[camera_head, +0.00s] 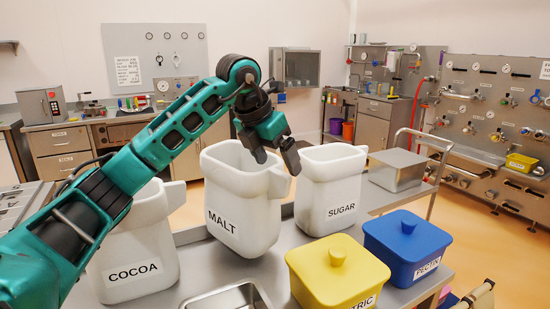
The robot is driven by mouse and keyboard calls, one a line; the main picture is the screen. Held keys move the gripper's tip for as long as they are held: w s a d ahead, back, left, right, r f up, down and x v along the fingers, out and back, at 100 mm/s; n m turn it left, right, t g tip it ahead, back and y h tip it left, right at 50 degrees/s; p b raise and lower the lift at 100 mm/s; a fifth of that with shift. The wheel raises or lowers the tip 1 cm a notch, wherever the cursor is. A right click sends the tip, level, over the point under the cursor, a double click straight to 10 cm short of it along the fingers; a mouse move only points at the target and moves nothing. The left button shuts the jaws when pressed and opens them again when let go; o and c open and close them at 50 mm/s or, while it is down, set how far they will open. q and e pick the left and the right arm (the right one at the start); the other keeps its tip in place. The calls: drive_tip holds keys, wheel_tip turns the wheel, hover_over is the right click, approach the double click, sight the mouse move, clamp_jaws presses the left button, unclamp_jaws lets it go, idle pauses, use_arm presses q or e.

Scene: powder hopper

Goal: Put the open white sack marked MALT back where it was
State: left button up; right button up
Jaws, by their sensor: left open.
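The white open-topped MALT sack (238,215) looks like a stiff tub with a lip at its upper right. It is on the grey metal table (195,264), between the COCOA and SUGAR containers, and appears turned or leaning slightly compared with them; I cannot tell which. My left gripper (277,160) is open, pointing down at the right side of the MALT sack's rim, by the lip. One finger shows in front of the opening and the other beyond the rim. I cannot tell whether they touch it. My right gripper is out of view.
White containers marked COCOA (138,255) and SUGAR (330,190) stand close on either side. A yellow lidded box (335,275), a blue lidded box (406,245) and a metal tray (228,298) are in front. A grey metal box (398,168) is at the back right.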

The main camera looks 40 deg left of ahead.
use_arm(q)
drive_tip(key=d+p+v, duration=0.1)
drive_tip(key=v, duration=1.1)
drive_tip(key=shift+a+r, duration=0.45)
